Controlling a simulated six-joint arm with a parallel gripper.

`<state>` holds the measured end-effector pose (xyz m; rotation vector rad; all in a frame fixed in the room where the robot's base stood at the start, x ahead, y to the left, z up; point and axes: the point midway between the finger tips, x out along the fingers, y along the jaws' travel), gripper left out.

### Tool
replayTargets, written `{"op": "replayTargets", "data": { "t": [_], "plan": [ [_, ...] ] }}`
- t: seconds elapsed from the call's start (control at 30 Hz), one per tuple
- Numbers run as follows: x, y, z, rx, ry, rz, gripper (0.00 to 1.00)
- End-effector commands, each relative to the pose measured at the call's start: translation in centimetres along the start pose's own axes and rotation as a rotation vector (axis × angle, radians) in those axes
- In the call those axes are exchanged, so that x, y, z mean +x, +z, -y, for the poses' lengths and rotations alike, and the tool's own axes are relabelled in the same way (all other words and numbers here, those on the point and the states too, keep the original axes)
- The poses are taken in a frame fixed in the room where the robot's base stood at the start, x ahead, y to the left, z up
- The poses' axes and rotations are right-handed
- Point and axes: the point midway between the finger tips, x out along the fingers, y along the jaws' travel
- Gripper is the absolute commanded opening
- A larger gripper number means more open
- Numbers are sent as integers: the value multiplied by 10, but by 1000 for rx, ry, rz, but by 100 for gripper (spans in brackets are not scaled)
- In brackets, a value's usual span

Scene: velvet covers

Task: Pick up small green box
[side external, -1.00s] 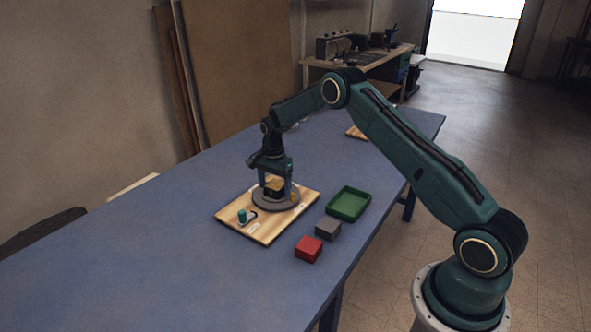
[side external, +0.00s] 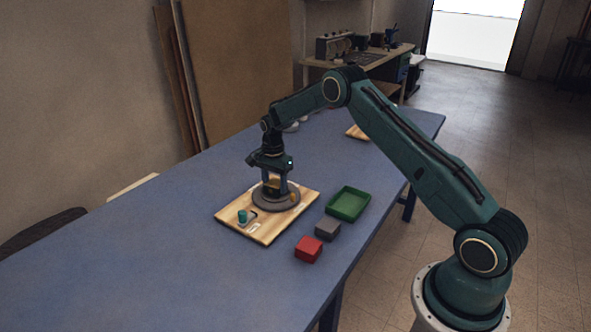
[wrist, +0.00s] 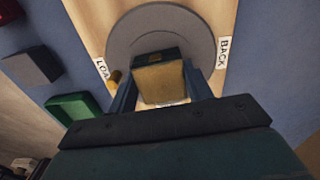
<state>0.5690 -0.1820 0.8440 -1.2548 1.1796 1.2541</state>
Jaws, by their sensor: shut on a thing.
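A small box (wrist: 160,80) with a tan-gold face and a dark green edge sits on a round grey turntable (wrist: 118,45). My gripper (side external: 276,186) points down over the turntable and is shut on this box, with one finger on each side. In the side view, the box shows only in part between the fingers. It appears to be still on or very close to the disc. The turntable is mounted on a light wooden board (side external: 231,214) on the blue table.
A teal knob (side external: 242,216) stands on the board's near left. An empty green tray (side external: 348,204), a grey block (side external: 327,229) and a red block (side external: 308,249) lie right of the board. The blue table (side external: 130,260) is clear to the left.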

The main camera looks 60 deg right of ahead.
Motion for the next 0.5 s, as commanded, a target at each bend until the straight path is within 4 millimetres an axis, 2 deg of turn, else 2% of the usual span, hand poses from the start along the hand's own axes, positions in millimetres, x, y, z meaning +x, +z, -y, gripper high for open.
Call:
{"op": "replayTargets", "data": {
  "t": [0.27, 0.5],
  "plan": [
    [-33, 0, 0, 0, -2, -1, 27],
    [-81, 0, 1, 0, -5, -2, 27]
  ]
}}
